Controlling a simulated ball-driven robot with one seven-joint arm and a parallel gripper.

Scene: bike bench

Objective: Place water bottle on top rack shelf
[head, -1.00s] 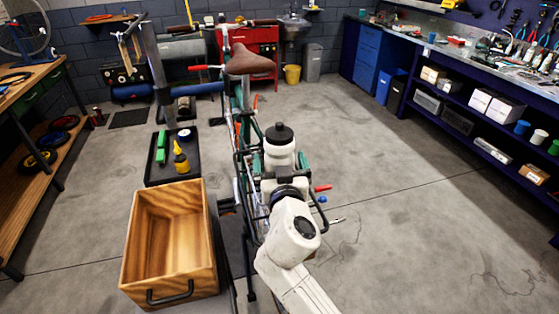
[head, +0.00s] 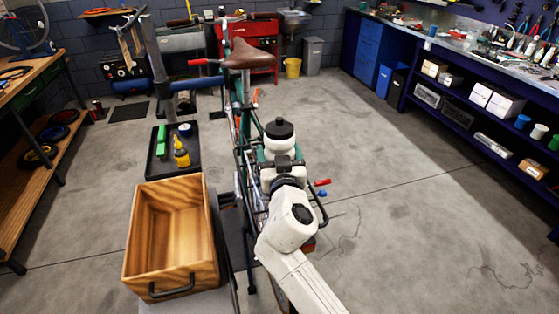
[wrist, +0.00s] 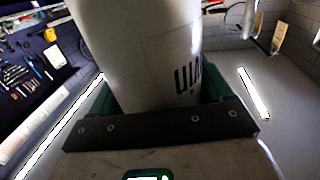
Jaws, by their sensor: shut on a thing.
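The water bottle (head: 280,144) is white with a black cap and stands roughly upright in my gripper (head: 282,164). In the head view it is seen in front of the bicycle frame. In the wrist view the white bottle wall (wrist: 140,50), with dark lettering, fills the upper middle. The green fingers of my gripper (wrist: 158,95) are on both sides of it. The bottle's base is hidden. A blue shelf unit (head: 465,112) under the right-hand bench carries boxes and cups; I cannot tell whether it is the rack meant.
A bicycle with a brown saddle (head: 250,54) stands beyond my arm. A wooden crate (head: 205,250) is at the lower left, with a black tray (head: 160,172) behind it. A wooden bench (head: 28,72) lines the left side. The floor (head: 400,210) on the right is open.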

